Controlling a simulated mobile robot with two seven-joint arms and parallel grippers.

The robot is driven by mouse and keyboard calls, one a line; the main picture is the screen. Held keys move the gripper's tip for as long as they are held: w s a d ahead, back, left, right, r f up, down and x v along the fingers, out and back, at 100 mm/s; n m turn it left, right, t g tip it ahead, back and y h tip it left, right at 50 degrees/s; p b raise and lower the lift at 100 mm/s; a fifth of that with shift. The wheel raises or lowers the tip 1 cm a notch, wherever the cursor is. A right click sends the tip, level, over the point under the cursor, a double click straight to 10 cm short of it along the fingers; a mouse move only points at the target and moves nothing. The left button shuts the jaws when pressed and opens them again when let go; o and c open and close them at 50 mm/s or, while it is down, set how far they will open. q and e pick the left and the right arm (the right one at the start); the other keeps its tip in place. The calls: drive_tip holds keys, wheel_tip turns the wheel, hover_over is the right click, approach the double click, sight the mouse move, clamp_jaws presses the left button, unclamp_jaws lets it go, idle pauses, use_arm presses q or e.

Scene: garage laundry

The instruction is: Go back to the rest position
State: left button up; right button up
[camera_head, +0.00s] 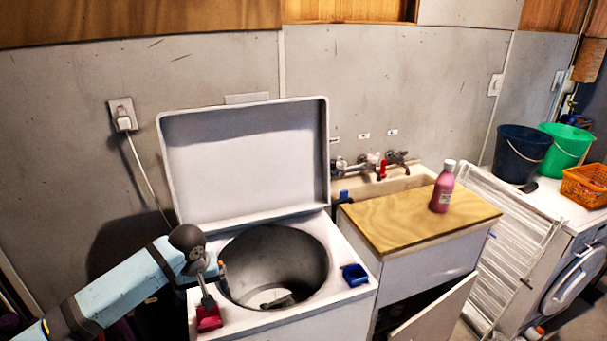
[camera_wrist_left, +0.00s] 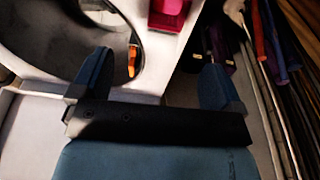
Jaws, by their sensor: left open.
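My left arm comes in from the left in the head view, and its gripper (camera_head: 208,275) is over the left front rim of the top-loading washer (camera_head: 340,310). In the left wrist view the two blue fingers of my left gripper (camera_wrist_left: 155,82) stand wide apart with nothing between them. The washer's lid (camera_head: 245,155) is raised and its drum (camera_head: 275,262) is open. A red scoop-like item (camera_head: 208,319) sits at the washer's left front corner; it also shows in the wrist view (camera_wrist_left: 168,13), beyond the fingers. My right gripper is not in view.
A blue cup (camera_head: 355,275) sits on the washer's right rim. A pink bottle (camera_head: 442,188) stands on a wooden board (camera_head: 400,222) by the sink. A drying rack (camera_head: 510,240) leans farther right. Dark and coloured long items (camera_wrist_left: 275,45) lie at the wrist view's right.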

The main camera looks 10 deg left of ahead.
use_arm(q)
drive_tip(key=s+d+f+m+t+h, duration=0.4)
drive_tip(key=s+d+f+m, duration=0.1)
drive_tip(key=s+d+f, duration=0.7)
drive_tip(key=s+d+f+m+t, duration=0.1)
drive_tip(key=s+m+t, duration=0.1)
drive_tip(key=s, duration=0.5)
drive_tip(key=s+d+f+m+t+p, duration=0.1)
drive_tip(key=s+d+m+t, duration=0.1)
drive_tip(key=s, duration=0.4)
drive_tip(key=shift+s+f+t, duration=0.2)
drive_tip(key=shift+s+t, duration=0.15)
drive_tip(key=shift+t, duration=0.35)
